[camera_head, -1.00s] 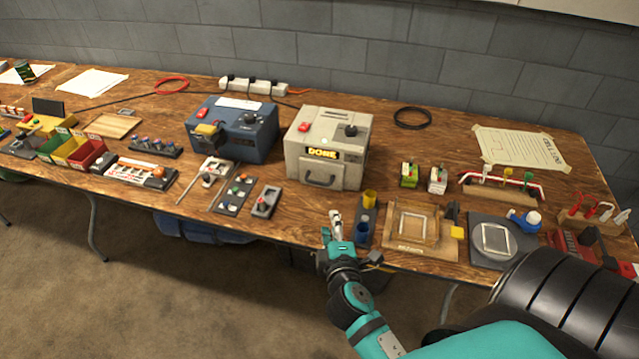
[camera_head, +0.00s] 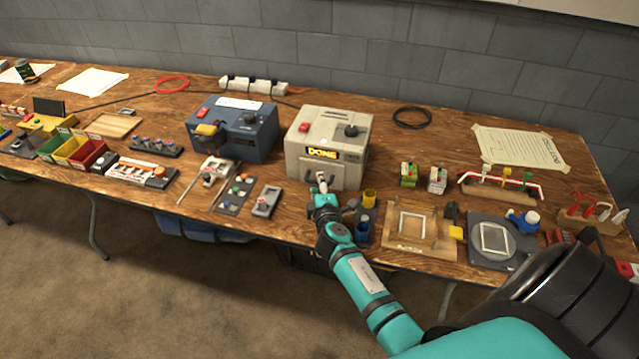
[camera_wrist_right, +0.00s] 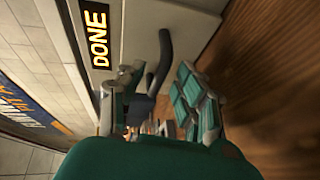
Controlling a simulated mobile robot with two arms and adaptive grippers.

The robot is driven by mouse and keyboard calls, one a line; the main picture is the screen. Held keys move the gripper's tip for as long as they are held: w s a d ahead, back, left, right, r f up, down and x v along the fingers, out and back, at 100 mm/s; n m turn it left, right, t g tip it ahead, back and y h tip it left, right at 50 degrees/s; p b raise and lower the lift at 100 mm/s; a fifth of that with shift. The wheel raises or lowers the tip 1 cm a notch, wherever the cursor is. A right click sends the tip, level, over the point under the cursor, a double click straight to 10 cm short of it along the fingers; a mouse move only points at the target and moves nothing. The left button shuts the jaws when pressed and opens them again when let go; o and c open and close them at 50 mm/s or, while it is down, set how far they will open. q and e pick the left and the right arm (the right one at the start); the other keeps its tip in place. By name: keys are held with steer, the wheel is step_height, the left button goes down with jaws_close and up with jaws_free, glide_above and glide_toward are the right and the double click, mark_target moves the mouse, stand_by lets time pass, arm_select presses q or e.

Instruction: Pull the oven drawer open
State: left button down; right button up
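The beige oven (camera_head: 328,128) stands on the wooden table, with a lit DONE display (camera_head: 322,153) on its front. The drawer front below the display looks shut, flush with the box. My right gripper (camera_head: 321,184) is at the drawer's handle and partly hides it in the head view. In the right wrist view the dark handle (camera_wrist_right: 164,55) runs down into the gap between the two fingers (camera_wrist_right: 160,92). The fingers are apart, one on each side of it; whether either touches it I cannot tell. My left gripper is not in view.
A blue box-shaped device (camera_head: 233,128) stands left of the oven. A grey handheld meter (camera_head: 266,201) lies front left. A blue cup (camera_head: 363,231) and a wooden frame (camera_head: 412,222) sit close to the right of my arm, near the table edge.

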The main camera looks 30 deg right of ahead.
steer(key=shift+w+d+f, duration=0.1)
steer(key=shift+w+d, duration=0.2)
steer(key=shift+w, duration=0.25)
jaws_close()
